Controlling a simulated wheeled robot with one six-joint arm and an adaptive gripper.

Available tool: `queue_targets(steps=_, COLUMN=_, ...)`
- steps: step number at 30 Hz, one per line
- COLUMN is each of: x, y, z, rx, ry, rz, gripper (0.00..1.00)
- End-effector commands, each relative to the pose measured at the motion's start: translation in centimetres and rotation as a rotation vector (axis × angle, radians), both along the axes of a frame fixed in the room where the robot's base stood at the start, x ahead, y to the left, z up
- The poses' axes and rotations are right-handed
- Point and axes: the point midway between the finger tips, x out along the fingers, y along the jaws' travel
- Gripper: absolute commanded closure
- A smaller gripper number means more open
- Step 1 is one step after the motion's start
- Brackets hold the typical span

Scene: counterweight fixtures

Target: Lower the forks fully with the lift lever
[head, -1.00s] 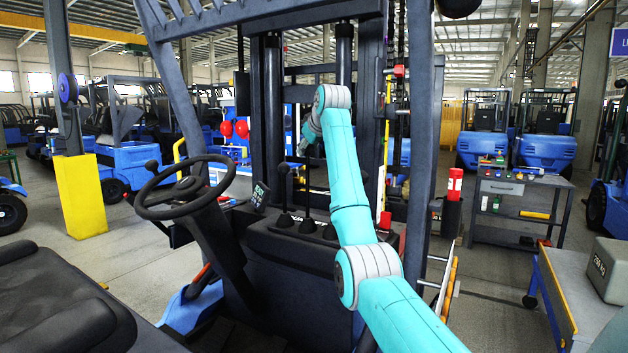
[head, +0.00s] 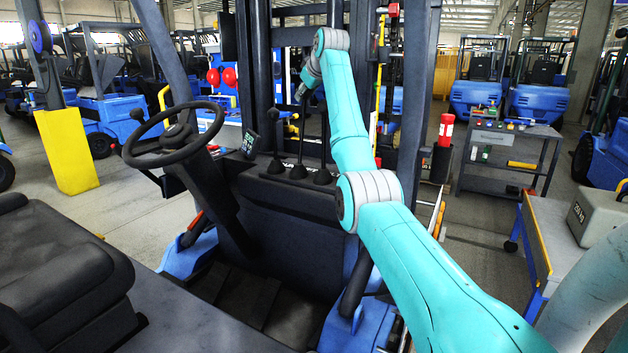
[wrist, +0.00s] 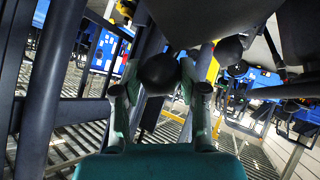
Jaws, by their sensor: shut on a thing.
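The lift truck's levers rise from the dark console (head: 255,190) right of the steering wheel (head: 129,153). Several black shafts show, with a left lever (head: 276,140) and others close to its right. My gripper (head: 301,93) is at the top of these levers. In the wrist view my gripper (wrist: 158,76) has its two fingers closed on a round black lever knob (wrist: 158,70). Another black knob (wrist: 229,50) stands to the right, outside the fingers. I cannot tell surely which lever is the lift lever. The forks are hidden; the dark mast (head: 258,60) stands beyond the console.
The seat (head: 60,260) is at the left. A trolley with a grey weight (head: 598,215) stands at the right, and a grey tool cart (head: 510,140) behind it. A dark cab pillar (head: 415,100) stands just right of my arm. A yellow post guard (head: 66,150) stands left.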

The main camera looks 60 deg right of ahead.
Motion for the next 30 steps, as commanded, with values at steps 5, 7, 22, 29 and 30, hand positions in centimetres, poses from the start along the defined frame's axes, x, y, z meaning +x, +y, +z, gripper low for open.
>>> queue_targets(steps=5, x=0.1, y=-2.5, z=-0.5, rx=0.002, ry=0.002, rz=-0.002, gripper=0.77)
queue_targets(steps=7, x=0.1, y=-3.1, z=-0.5, rx=0.000, ry=0.000, rz=-0.002, gripper=0.77)
queue_targets(steps=22, x=0.1, y=-3.8, z=-0.4, rx=-0.005, ry=-0.004, rz=-0.004, gripper=0.78)
queue_targets(steps=29, x=0.1, y=-3.8, z=-0.2, rx=-0.006, ry=-0.005, rz=-0.004, gripper=0.78)
queue_targets(steps=30, x=0.1, y=-3.8, z=-0.2, rx=-0.006, ry=-0.005, rz=-0.005, gripper=0.78)
